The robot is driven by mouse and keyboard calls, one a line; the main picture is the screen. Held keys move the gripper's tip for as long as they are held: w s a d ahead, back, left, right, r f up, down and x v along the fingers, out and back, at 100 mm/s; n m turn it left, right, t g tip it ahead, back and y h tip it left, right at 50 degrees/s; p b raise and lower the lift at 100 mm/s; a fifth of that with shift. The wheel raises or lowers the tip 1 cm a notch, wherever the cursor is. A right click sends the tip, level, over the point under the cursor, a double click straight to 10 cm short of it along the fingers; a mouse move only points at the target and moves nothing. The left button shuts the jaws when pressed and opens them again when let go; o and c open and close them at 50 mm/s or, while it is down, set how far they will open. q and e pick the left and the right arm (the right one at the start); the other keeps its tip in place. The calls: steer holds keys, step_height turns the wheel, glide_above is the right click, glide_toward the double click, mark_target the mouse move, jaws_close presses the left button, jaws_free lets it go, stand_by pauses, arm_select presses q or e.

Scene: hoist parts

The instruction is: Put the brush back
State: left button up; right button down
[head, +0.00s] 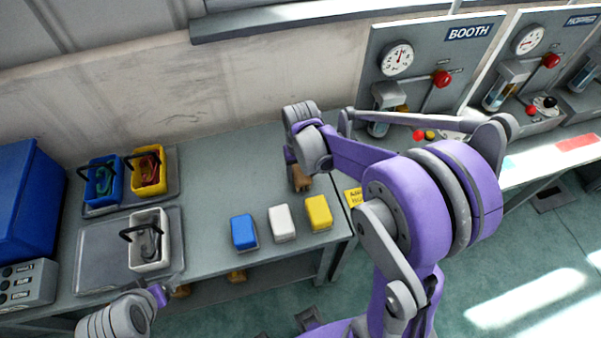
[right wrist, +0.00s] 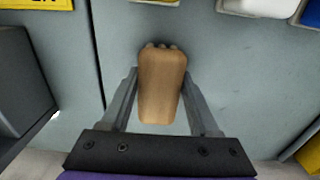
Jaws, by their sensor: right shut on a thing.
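The brush shows as a tan wooden piece (head: 301,178) at the lower end of my right gripper (head: 294,160), over the grey bench near the middle of the head view. In the right wrist view the wooden piece (right wrist: 162,88) sits between the two fingers of my right gripper (right wrist: 163,100), which is shut on it. Several small bumps show at its far end; whether it touches the bench I cannot tell. My left gripper (head: 165,290) is at the lower left, by the bench's front edge; its fingers are too small to read.
Blue (head: 244,233), white (head: 281,223) and yellow (head: 318,213) blocks stand along the bench's front edge. Blue (head: 102,182), yellow (head: 149,172) and white (head: 150,243) bins stand at left on trays. The BOOTH panel (head: 430,65) stands behind my right arm. The bench's middle is clear.

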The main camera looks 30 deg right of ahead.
mark_target(300, 172)
steer(key=shift+f, duration=0.2)
steer(key=c, duration=0.6)
jaws_free()
steer(key=shift+f, duration=0.1)
steer(key=o, duration=0.5)
steer(key=shift+r, duration=0.25)
step_height(300, 172, up, 12)
steer(key=p, duration=0.1)
steer(key=s+a+f+n+t, duration=0.1)
steer(key=s+a+t, duration=0.1)
steer(key=s, duration=0.2)
steer(key=s+a+f+t, duration=0.1)
steer(key=s+a, duration=0.1)
steer(key=s, duration=0.3)
steer(key=s+a+f+n+t, duration=0.1)
steer(key=s+a+t, duration=0.1)
steer(key=s, duration=0.2)
steer(key=shift+s+a+n+t, duration=0.2)
steer(key=shift+a+n+t, duration=0.1)
